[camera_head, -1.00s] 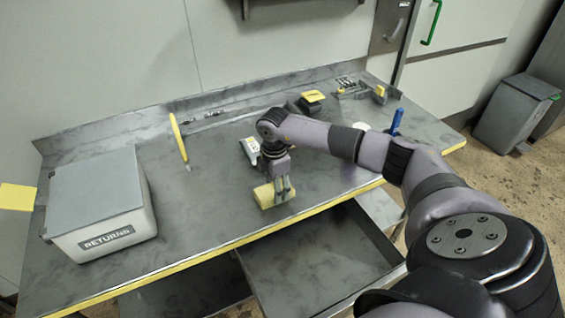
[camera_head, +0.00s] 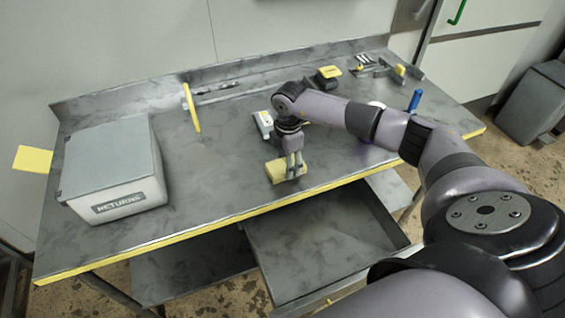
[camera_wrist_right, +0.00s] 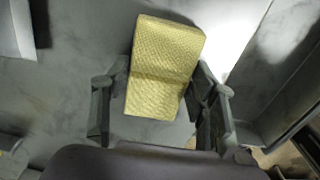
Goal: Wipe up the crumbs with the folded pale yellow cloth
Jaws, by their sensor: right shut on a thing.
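The folded pale yellow cloth (camera_head: 278,171) is at the front part of the grey bench top, near its yellow front edge. My right gripper (camera_head: 293,174) is shut on the cloth from above. In the right wrist view the cloth (camera_wrist_right: 166,62) sits between the two fingers of the gripper (camera_wrist_right: 160,108). The cloth is at or just above the bench surface; I cannot tell whether it touches. I cannot make out any crumbs. My left gripper is not in view.
A lidded grey box marked RETURNS (camera_head: 115,170) stands at the left of the bench. A yellow-handled tool (camera_head: 192,106) and a blue-handled tool (camera_head: 414,101) are farther back. An open drawer (camera_head: 320,245) juts out below the front edge. The bench between box and cloth is clear.

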